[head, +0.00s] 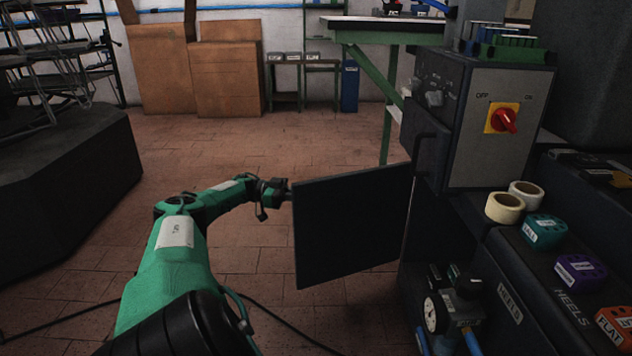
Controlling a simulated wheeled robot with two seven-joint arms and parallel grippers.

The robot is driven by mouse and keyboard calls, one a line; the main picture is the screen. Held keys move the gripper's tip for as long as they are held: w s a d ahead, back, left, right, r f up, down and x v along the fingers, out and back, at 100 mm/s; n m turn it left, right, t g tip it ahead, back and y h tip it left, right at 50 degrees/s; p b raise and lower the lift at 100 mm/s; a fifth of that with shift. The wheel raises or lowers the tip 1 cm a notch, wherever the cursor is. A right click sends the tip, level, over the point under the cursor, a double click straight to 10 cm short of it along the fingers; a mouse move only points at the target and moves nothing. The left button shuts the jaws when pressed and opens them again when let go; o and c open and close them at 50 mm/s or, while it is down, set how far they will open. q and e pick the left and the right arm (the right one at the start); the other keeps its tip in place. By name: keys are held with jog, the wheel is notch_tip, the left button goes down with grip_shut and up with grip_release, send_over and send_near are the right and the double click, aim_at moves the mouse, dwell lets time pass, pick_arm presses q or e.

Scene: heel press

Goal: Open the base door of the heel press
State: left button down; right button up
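The heel press (452,205) stands at the right, a dark machine body. Its base door (352,225) is a flat black panel that stands swung out from the press body, with its right edge by the body and its free edge to the left. My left gripper (284,192) is at the upper part of the door's free edge and appears to touch it. Its fingertips are small and partly hidden by the door, so whether they grip the edge is unclear. My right gripper is out of view.
A grey control box (498,125) with a red switch (504,119) sits on the press. Tape rolls (505,207) and coloured blocks (543,231) lie on its ledge. A pressure gauge (431,314) is low at the front. The tiled floor (200,135) left of the door is clear.

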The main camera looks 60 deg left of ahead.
pick_arm(q)
jog(key=shift+w+a, duration=0.15)
jog(key=shift+a, duration=0.05)
dwell(0.3)
jog(key=c, duration=1.5)
grip_release()
jog(key=shift+w, duration=0.15)
